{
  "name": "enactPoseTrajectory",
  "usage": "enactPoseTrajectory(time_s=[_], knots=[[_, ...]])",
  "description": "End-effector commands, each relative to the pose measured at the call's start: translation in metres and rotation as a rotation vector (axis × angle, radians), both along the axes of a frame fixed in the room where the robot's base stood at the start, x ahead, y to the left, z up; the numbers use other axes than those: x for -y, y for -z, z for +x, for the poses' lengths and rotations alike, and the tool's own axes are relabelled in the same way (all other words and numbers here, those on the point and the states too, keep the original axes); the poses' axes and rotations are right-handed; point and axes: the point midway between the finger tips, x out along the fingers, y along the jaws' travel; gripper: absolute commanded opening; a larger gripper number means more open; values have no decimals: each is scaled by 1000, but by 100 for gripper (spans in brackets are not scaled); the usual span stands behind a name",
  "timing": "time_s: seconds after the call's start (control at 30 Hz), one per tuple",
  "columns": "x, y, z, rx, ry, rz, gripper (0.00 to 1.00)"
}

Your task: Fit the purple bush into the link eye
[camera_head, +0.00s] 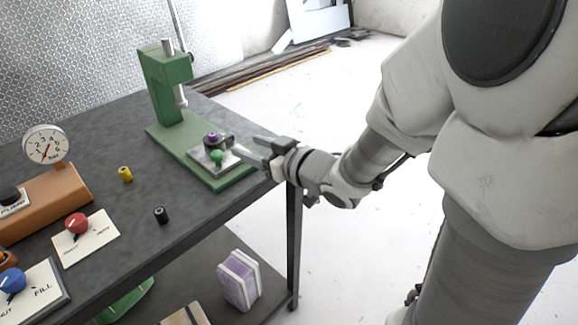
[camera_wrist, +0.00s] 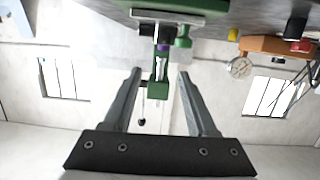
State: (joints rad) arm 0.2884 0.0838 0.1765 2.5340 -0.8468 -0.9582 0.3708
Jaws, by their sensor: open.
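The purple bush (camera_head: 212,135) is at the top of a dark round part, apparently the link eye (camera_head: 211,144), on a pale plate on the green press base. I cannot tell how deep it sits. In the wrist view, which looks upside down, the purple bush (camera_wrist: 163,47) shows against the dark eye (camera_wrist: 158,31), between and beyond the fingers. My gripper (camera_head: 243,147) is open and empty, just right of the eye in the head view. Its spread fingers also show in the wrist view (camera_wrist: 160,72). A green knob (camera_head: 217,157) is beside the eye.
The green press (camera_head: 165,90) stands behind, its pale ram (camera_head: 180,96) above and left of the bush. A yellow bush (camera_head: 125,174) and a black bush (camera_head: 161,214) stand apart on the table. A gauge (camera_head: 46,146) and control knobs are at left.

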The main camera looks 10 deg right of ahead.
Motion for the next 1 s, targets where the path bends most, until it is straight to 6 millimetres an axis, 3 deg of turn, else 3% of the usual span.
enactPoseTrajectory(time_s=[0.2,0.37,0.5,0.63,0.8,1.0], knots=[[39,-13,4,-54,196,-167,58],[79,-27,-14,-155,389,-276,58],[104,-35,-46,-279,518,-317,58],[115,-38,-87,-418,597,-319,58],[110,-37,-148,-615,619,-286,58],[94,-35,-203,-781,572,-245,58]])
